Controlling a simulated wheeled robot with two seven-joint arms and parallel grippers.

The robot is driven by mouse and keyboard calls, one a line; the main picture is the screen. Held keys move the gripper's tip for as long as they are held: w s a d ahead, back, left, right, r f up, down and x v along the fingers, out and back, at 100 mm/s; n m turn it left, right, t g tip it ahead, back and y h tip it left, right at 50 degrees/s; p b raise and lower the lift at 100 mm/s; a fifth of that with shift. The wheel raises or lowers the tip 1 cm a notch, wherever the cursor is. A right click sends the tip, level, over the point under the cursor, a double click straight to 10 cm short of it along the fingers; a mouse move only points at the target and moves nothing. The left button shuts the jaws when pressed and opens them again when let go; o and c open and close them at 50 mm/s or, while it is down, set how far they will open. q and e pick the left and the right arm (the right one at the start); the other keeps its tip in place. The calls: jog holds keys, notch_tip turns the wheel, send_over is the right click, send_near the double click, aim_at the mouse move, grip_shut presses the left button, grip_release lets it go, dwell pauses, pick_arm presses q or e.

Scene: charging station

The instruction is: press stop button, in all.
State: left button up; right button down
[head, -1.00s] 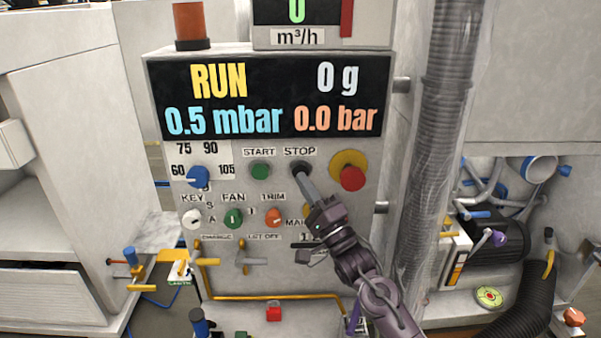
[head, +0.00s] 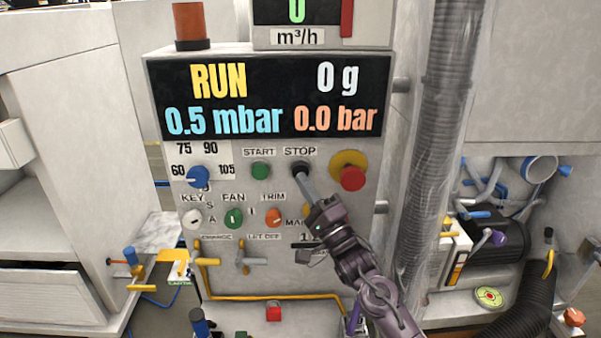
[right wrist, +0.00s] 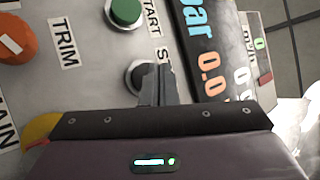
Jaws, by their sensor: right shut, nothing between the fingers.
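The stop button (head: 300,166) is a dark round button under the STOP label on the grey panel (head: 330,270). It also shows in the right wrist view (right wrist: 135,76), partly hidden behind my fingers. My right gripper (head: 304,178) is shut and empty, its fingertips at the lower edge of the button; I cannot tell whether they touch it. The closed fingers also show in the right wrist view (right wrist: 158,84). The display (head: 270,98) reads RUN, 0 g, 0.5 mbar and 0.0 bar. My left gripper is not in view.
The green start button (head: 261,171) is left of the stop button. A red emergency button (head: 352,178) on a yellow base is to its right. An orange trim knob (head: 273,217) sits below. A ribbed hose (head: 440,120) runs down right of the panel.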

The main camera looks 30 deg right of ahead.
jog(key=shift+w, duration=0.1)
jog(key=shift+w+d, duration=0.25)
jog(key=shift+w, duration=0.05)
jog(key=shift+w+d, duration=0.25)
jog(key=shift+w, duration=0.1)
dwell(1.0)
dwell(0.3)
jog(key=shift+s+a+p, duration=0.45)
jog(key=shift+s+p, duration=0.05)
jog(key=shift+s, duration=0.25)
jog(key=s+a, duration=0.1)
jog(key=s+p, duration=0.1)
jog(key=s+a+p, duration=0.1)
jog(key=s, duration=0.1)
jog(key=shift+s+a, duration=0.1)
jog(key=shift+a, duration=0.25)
